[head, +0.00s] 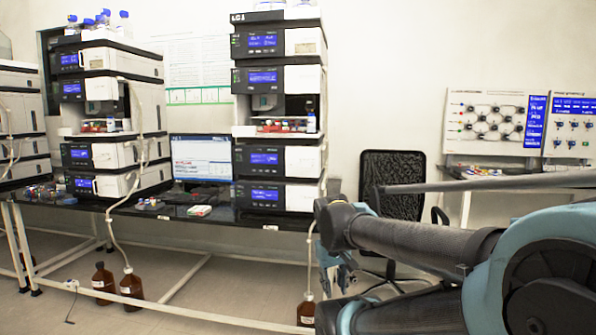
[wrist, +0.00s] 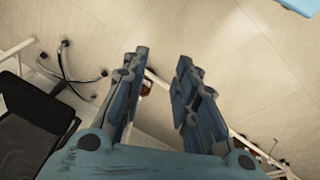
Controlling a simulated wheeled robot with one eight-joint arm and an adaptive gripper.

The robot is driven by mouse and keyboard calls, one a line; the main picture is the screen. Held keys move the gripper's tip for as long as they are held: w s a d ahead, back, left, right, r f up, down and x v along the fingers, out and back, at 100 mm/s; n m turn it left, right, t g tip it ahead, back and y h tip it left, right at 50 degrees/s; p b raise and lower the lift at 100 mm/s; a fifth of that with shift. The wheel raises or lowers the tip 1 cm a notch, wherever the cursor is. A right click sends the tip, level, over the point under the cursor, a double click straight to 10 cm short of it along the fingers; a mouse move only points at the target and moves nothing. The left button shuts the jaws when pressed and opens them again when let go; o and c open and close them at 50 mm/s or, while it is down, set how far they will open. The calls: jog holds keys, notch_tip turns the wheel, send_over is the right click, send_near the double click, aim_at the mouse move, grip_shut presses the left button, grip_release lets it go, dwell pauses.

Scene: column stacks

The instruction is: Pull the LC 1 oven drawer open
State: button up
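The LC 1 stack (head: 304,75) stands on the dark bench, its top label reading LC 1. It has several dark-and-white modules with blue displays and an open bay holding small vials. Two closed modules, an upper one (head: 305,160) and a lower one (head: 300,196), sit below the bay; I cannot tell which front is the oven drawer. My gripper (head: 340,268) hangs low in front of the bench, right of and below the stack, apart from it. In the wrist view my gripper (wrist: 164,60) has its fingers spread with nothing between them, over the floor.
The bench (head: 225,219) has white legs and rails below. Another stack (head: 150,100) and a monitor (head: 202,158) stand left of LC 1. A black chair (head: 392,185) is behind my arm. Brown bottles (head: 131,288) stand on the floor with tubing.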

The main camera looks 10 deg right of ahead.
jog(key=w+r+n+t+h, duration=0.2)
jog(key=w+r+n+h, duration=0.1)
jog(key=w+r, duration=0.65)
jog(key=w+r+n+t+h, duration=0.25)
jog(key=w+r, duration=0.45)
jog(key=w, duration=0.6)
jog(key=w+a+r+n+t+h, duration=0.25)
jog(key=w+a+r, duration=0.25)
jog(key=w+a, duration=0.3)
jog(key=w+a+r+n+t+h, duration=0.1)
jog(key=w+a+r+n+t, duration=0.15)
jog(key=w+a+r, duration=0.55)
send_near(308, 157)
jog(key=w+d+f, duration=0.1)
jog(key=w+f, duration=0.3)
jog(key=f, duration=0.1)
jog(key=shift+d+f+m, duration=0.35)
jog(key=shift+m, duration=0.1)
grip_shut()
